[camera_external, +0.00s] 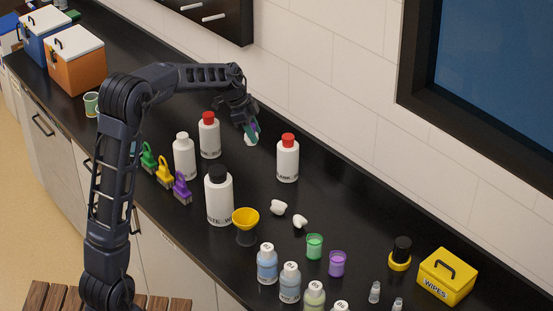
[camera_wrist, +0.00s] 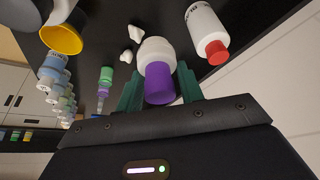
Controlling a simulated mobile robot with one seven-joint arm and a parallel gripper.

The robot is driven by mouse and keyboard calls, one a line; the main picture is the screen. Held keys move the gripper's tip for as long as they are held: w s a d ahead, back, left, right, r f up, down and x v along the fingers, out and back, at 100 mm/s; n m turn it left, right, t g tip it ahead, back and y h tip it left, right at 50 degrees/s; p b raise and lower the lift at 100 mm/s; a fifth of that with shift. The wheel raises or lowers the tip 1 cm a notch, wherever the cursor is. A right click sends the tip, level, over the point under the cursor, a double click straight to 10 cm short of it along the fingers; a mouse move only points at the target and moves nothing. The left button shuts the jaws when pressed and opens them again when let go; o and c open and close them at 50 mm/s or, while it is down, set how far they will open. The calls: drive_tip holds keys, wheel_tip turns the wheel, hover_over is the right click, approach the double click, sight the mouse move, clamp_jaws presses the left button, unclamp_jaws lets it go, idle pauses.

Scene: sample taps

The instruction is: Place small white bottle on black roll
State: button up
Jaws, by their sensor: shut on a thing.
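My gripper (camera_external: 250,132) is raised over the counter between two red-capped white bottles. Its green fingers (camera_wrist: 160,88) are shut on a small white bottle with a purple end (camera_wrist: 156,55); the bottle's white end shows below the fingers in the external view (camera_external: 250,140). The closest match to a black roll is a black cylinder on a yellow ring-like base (camera_external: 401,250), standing upright at the right, left of the yellow WIPES box. It is well away from my gripper, and I cannot make it out in the wrist view.
Red-capped bottles (camera_external: 288,160) (camera_external: 209,136) stand near the gripper. A black-capped bottle (camera_external: 219,197), a yellow funnel (camera_external: 245,219), white lumps (camera_external: 279,207), green (camera_external: 314,246) and purple cups (camera_external: 337,263), and labelled bottles (camera_external: 267,264) stand in front. Clear counter lies along the wall.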

drive_tip(key=s+d+r+m, duration=0.1)
drive_tip(key=s+d, duration=0.1)
drive_tip(key=d, duration=0.6)
drive_tip(key=s+d+r+m, duration=0.1)
drive_tip(key=s+d, duration=0.1)
drive_tip(key=d, duration=0.5)
wheel_tip(320, 180, up, 4)
drive_tip(key=m+g+y, duration=0.1)
drive_tip(key=m+g, duration=0.2)
drive_tip(key=m, duration=0.3)
hover_over(409, 245)
drive_tip(key=a, duration=0.1)
drive_tip(key=f, duration=1.2)
drive_tip(key=w+f, duration=0.1)
drive_tip(key=f, duration=0.6)
drive_tip(key=shift+f, duration=0.1)
drive_tip(key=shift+f, duration=0.15)
drive_tip(key=o, duration=1)
